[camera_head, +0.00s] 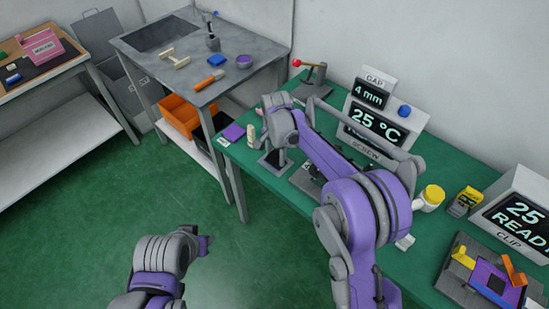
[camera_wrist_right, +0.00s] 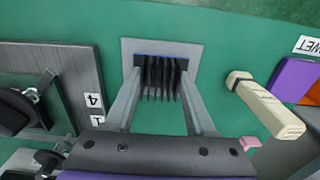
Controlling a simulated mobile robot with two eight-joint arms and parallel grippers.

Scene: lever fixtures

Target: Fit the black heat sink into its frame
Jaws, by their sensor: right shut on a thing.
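The black finned heat sink (camera_wrist_right: 162,78) is between the fingertips of my right gripper (camera_wrist_right: 160,84), which is shut on it. It is over a grey square plate (camera_wrist_right: 190,50) on the green table, with a blue edge at its far side. I cannot tell whether it touches the plate. In the head view my right gripper (camera_head: 274,153) is at the table's left part, partly hidden by its own wrist.
A cream handled tool (camera_wrist_right: 262,103) and a purple item (camera_wrist_right: 294,78) lie right of the gripper in the wrist view. A dark grey lever block (camera_wrist_right: 70,75) is to the left.

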